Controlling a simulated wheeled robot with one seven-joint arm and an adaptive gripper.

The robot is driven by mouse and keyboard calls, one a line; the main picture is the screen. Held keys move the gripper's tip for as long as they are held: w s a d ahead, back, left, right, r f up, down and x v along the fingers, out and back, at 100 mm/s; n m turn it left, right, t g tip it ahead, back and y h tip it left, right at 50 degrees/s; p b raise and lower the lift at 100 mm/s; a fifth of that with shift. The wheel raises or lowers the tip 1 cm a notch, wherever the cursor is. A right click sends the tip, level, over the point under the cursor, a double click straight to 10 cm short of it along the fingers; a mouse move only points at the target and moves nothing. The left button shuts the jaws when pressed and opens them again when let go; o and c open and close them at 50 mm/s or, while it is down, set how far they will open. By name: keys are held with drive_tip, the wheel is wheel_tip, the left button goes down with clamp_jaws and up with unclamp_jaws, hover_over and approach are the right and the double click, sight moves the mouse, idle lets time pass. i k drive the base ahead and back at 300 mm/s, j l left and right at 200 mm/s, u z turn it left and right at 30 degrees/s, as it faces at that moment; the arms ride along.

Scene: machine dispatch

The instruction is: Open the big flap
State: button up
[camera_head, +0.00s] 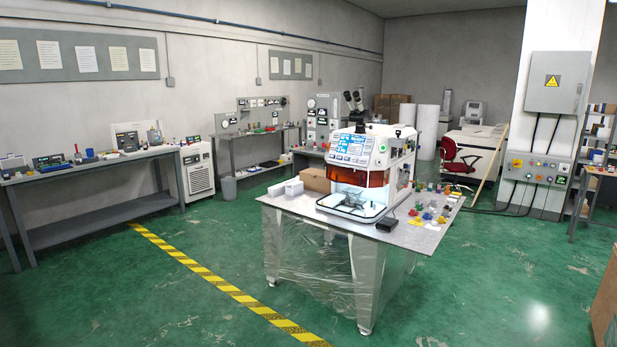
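A white machine (368,163) stands on a grey table in the middle of the room. A tinted orange-brown flap (357,180) spans its front, below a panel with blue displays. Under the flap, a lit opening shows a metal fixture (352,196) inside. I cannot tell for sure whether this is the big flap or how far it is open. My gripper is not in view.
The table (405,233) also bears white boxes, a cardboard box and several small coloured parts at its right side. A workbench (97,166) runs along the left wall. Green floor (200,290) with a yellow-black stripe is free in front. A cardboard box (606,290) stands at the right edge.

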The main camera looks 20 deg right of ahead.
sight(314, 172)
drive_tip(key=i+z, duration=0.2)
drive_tip(key=z, duration=0.35)
drive_tip(key=i+u, duration=0.1)
drive_tip(key=i, duration=1.15)
drive_tip(key=i+l+u, duration=0.1)
drive_tip(key=i, duration=2.5)
drive_tip(key=i+z, duration=0.4)
drive_tip(key=i+j+z, duration=0.1)
drive_tip(key=i+z, duration=0.35)
drive_tip(key=i, duration=0.1)
